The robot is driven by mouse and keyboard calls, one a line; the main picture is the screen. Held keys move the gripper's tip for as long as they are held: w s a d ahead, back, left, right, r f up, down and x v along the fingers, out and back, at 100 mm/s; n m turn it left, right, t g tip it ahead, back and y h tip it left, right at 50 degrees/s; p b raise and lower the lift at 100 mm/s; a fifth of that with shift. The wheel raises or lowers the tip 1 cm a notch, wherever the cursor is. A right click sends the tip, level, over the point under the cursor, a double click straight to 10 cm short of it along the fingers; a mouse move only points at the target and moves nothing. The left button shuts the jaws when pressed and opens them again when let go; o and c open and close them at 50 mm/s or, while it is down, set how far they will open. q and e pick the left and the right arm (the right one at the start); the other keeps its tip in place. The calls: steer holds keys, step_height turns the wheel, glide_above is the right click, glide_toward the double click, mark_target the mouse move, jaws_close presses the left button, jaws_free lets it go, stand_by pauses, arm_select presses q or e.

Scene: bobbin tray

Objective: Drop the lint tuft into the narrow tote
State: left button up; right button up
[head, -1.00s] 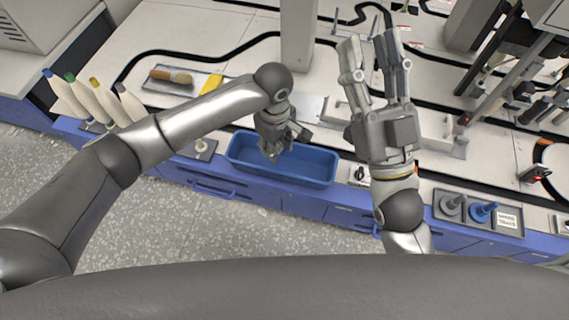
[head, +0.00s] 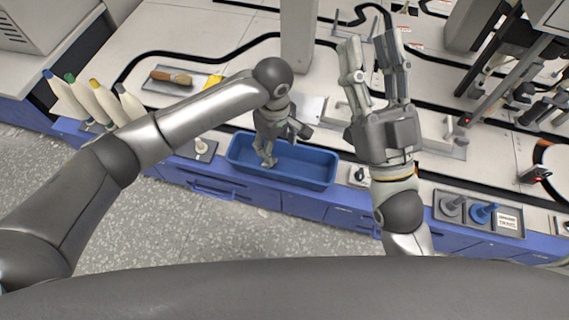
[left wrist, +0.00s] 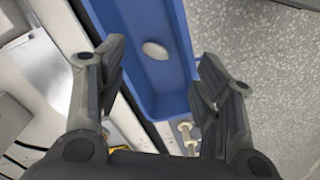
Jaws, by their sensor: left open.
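The narrow tote (head: 315,181) is a long blue open bin at the near edge of the bench. It also shows in the left wrist view (left wrist: 178,95). A small whitish oval, the lint tuft (left wrist: 155,50), shows against the tote's blue interior, beyond and between my fingertips. I cannot tell if it rests on the floor of the tote. In the head view I cannot make it out. My left gripper (head: 267,158) is over the left half of the tote, fingers spread and empty. My right gripper (head: 370,45) is raised right of the tote, fingers apart and empty.
Left of the tote stand several pale cones (head: 95,98) and a small spool on a plate (head: 202,147). A brush (head: 171,78) and yellow scraper (head: 212,82) lie behind. A dark tray (head: 448,217) with grey and blue spools sits to the right.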

arm_select(q)
step_height(320, 180, up, 11)
steer(key=shift+f, duration=0.2)
steer(key=shift+d, duration=0.1)
stand_by(0.4)
